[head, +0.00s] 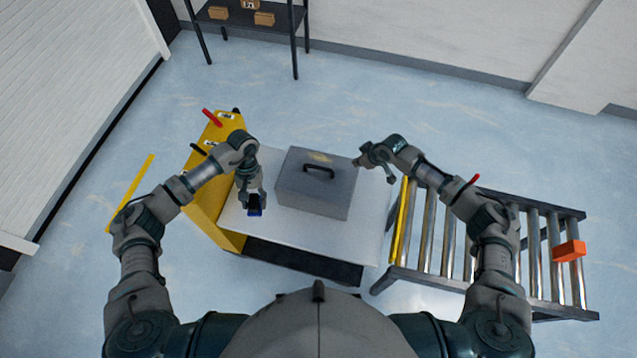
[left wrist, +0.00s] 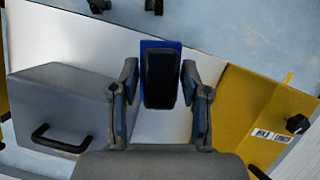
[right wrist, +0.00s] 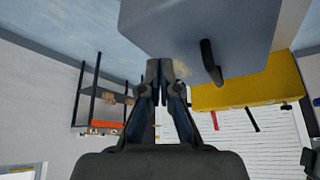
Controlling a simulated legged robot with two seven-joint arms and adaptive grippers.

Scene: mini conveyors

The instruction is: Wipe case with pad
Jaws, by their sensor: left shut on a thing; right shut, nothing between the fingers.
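The grey case (head: 322,190) with a black handle on its lid sits on the white table (head: 300,236) in the head view. It also shows in the left wrist view (left wrist: 75,95) and in the right wrist view (right wrist: 195,25). My left gripper (head: 254,202) is shut on the pad (left wrist: 161,78), a blue piece with a black face, left of the case and apart from it in the head view. My right gripper (head: 362,162) is shut and empty beside the case's upper right corner; whether it touches the case I cannot tell.
A yellow unit (head: 215,190) with red and black levers stands along the table's left side. A roller conveyor (head: 480,245) with an orange block (head: 569,251) lies to the right. A dark shelf (head: 262,18) with small boxes stands at the back. Blue floor beyond the table is clear.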

